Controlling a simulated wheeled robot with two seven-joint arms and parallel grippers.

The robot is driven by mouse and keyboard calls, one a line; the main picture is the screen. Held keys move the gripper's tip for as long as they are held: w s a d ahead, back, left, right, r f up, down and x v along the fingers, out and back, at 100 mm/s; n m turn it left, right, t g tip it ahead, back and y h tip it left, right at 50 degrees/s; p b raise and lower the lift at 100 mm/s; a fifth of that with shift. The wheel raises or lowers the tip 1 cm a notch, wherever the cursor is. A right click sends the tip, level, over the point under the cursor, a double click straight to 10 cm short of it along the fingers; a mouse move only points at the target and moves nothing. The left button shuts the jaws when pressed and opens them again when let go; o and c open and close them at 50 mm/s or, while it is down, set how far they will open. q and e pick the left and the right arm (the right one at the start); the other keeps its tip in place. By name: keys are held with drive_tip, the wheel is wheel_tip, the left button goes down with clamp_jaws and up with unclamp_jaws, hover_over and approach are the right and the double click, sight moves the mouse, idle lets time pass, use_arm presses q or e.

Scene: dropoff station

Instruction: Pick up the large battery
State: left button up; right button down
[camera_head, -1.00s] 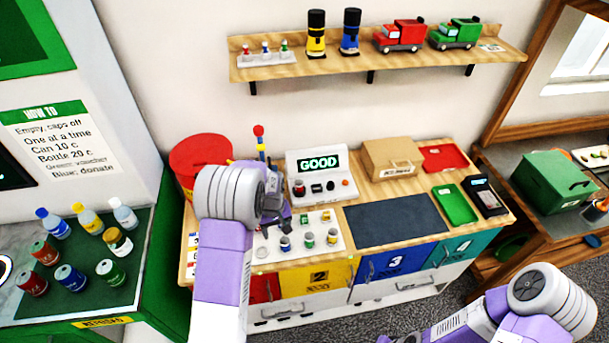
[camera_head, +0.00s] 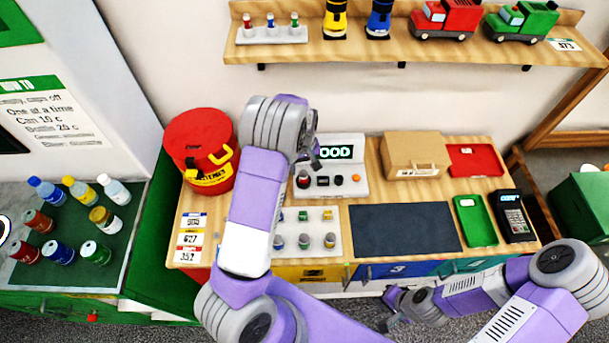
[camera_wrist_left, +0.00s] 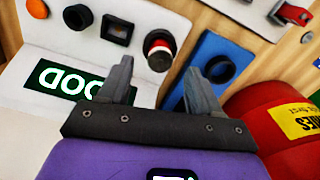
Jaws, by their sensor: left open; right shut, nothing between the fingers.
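A white tray (camera_head: 340,248) in the head view holds several batteries; the front row has wider grey-topped ones, such as one battery (camera_head: 304,241), and the back row smaller ones. I cannot tell which is the large one, and my left arm hides the tray's left side. My left gripper (camera_head: 314,152) is open and empty beside the battery tester (camera_head: 358,180), which reads GOOD. In the left wrist view its fingers (camera_wrist_left: 157,82) are apart near a round red-topped piece (camera_wrist_left: 160,48) on the tester. My right gripper (camera_head: 393,312) is shut and empty, low in front of the bench.
A red batteries drum (camera_head: 200,135) stands at the bench's back left; a blue holder (camera_wrist_left: 215,50) shows beside the tester. A dark mat (camera_head: 404,228) is clear. A cardboard box (camera_head: 415,155), red tray (camera_head: 473,160), green tray (camera_head: 475,220) and card terminal (camera_head: 513,216) stand right.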

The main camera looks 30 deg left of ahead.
sight(304, 173)
use_arm(q)
wheel_tip(304, 173, down, 4)
drive_tip(key=shift+s+r, duration=0.15)
drive_tip(key=shift+r, duration=0.1)
drive_tip(key=shift+f, duration=0.2)
clamp_jaws()
drive_tip(key=shift+r, duration=0.1)
